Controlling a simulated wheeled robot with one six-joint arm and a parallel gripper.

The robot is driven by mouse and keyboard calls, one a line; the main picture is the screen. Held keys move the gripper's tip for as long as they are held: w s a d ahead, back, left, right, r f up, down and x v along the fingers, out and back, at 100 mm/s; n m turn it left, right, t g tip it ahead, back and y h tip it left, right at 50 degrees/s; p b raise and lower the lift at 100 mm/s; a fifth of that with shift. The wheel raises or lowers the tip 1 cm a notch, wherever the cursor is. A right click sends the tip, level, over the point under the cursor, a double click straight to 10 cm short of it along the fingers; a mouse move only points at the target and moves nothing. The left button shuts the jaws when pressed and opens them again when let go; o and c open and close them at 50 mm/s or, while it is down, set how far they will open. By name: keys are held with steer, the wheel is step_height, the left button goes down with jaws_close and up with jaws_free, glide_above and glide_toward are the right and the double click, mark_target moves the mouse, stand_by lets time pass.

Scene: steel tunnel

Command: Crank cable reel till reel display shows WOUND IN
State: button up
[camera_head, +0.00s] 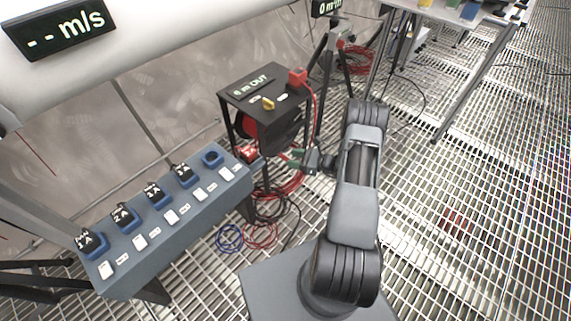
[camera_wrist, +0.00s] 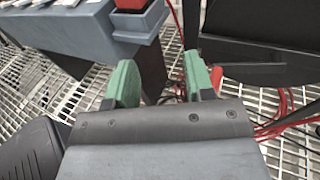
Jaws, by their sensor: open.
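The cable reel stand (camera_head: 284,118) is a black frame left of my arm in the head view. Its top display (camera_head: 250,86) shows a number, hard to read, then "m OUT". A red reel (camera_head: 247,128) shows partly inside the frame. A yellow knob (camera_head: 268,104) and a red block (camera_head: 298,76) with a red cable sit on top. No crank handle can be clearly made out. My gripper (camera_head: 290,156) is beside the stand's lower front. In the wrist view its green fingers (camera_wrist: 160,82) are apart with nothing held between them.
A blue-grey bench (camera_head: 170,222) with several labelled sockets stands at left, a red item (camera_head: 248,153) at its near-stand end. Coiled cables (camera_head: 262,232) lie on the grating below. A table (camera_head: 455,14) stands at the back right. The grating (camera_head: 465,180) at right is mostly clear.

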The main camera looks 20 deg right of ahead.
steer(key=s+d+f+m+t+h+b, duration=0.2)
steer(key=d+f+m+t+h, duration=0.4)
steer(key=f, duration=0.6)
steer(key=m+y+b, duration=0.1)
steer(key=m+b, duration=0.1)
steer(key=b, duration=0.1)
glide_toward(280, 154)
steer(key=shift+g, duration=0.3)
steer(key=x, duration=0.6)
steer(key=shift+w+f, duration=0.2)
steer(key=shift+w, duration=0.2)
jaws_close()
